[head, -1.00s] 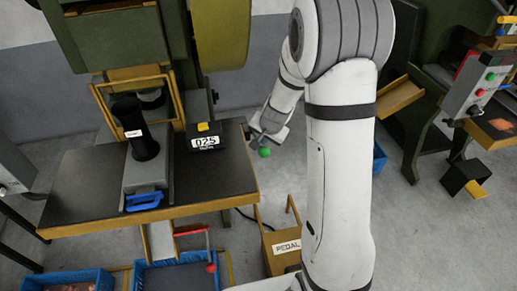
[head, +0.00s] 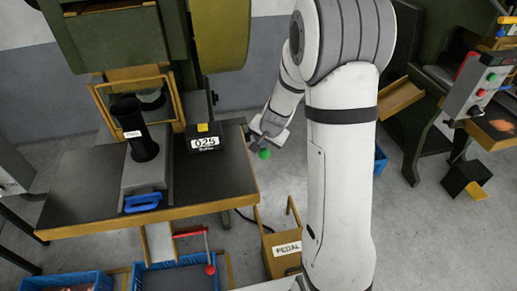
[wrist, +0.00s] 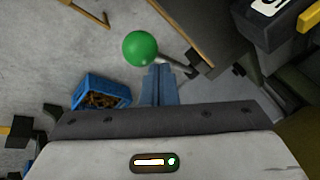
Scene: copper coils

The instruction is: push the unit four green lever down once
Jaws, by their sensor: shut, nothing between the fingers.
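A green ball knob (head: 264,154) on a dark lever sits at the right edge of the press table, in the head view. In the wrist view the green knob (wrist: 140,48) is just beyond and slightly left of my fingertips, its dark rod running down to the right. My gripper (wrist: 160,70) is shut and empty, its two blue-grey fingers together. In the head view my gripper (head: 257,140) is small, right by the knob. I cannot tell whether they touch. No unit number four is readable.
A red-knobbed lever (head: 210,269) hangs below, near blue bins. A pedal box (head: 284,248) stands on the floor. Another machine (head: 478,88) is at the right.

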